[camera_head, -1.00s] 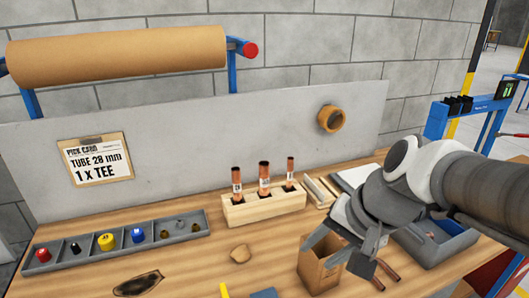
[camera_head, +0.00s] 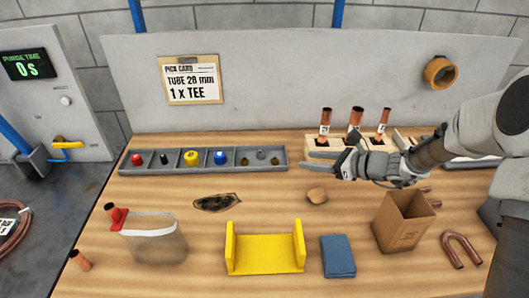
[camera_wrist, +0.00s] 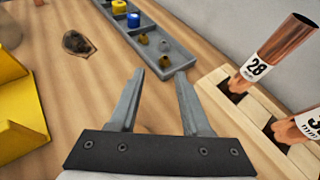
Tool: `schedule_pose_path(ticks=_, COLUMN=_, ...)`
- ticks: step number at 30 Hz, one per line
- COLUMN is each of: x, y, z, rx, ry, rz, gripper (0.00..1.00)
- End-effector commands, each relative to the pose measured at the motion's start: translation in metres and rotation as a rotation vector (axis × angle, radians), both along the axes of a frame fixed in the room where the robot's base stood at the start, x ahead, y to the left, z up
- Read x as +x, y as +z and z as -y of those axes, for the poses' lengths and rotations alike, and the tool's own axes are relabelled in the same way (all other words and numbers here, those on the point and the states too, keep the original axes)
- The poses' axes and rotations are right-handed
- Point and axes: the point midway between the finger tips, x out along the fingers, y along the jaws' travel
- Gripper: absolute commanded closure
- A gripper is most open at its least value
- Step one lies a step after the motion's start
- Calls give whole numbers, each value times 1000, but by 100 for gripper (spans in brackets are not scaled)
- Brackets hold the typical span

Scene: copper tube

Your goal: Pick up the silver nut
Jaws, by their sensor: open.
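The silver nut (camera_head: 261,155) appears as a small grey piece near the right end of the grey parts tray (camera_head: 208,173). In the wrist view the nut (camera_wrist: 165,45) lies in the tray's near end, beyond my fingertips. My gripper (camera_head: 322,162) is open and empty, just right of the tray's right end and in front of the wooden rack. In the wrist view its fingers (camera_wrist: 159,74) are spread, with bare table between them and the tray edge ahead.
The wooden rack (camera_wrist: 233,115) with upright copper tubes stands close on the gripper's right. Yellow and blue caps fill other tray compartments. A yellow holder (camera_head: 265,254), blue cloth (camera_head: 338,256) and cardboard box (camera_head: 400,222) stand nearer the front. A grey panel rises behind.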

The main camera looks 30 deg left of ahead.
Motion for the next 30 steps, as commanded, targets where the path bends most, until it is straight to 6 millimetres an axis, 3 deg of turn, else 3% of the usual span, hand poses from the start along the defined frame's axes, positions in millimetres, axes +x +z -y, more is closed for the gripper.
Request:
schedule_pose_path(ticks=8, x=12, y=-20, z=-21, rx=37, ry=-45, rz=-56, gripper=52)
schedule_pose_path(ticks=21, x=30, y=-52, z=-99, rx=34, ry=-45, rz=-52, gripper=52)
schedule_pose_path(ticks=30, x=35, y=-62, z=-121, rx=35, ry=-45, rz=-53, gripper=52)
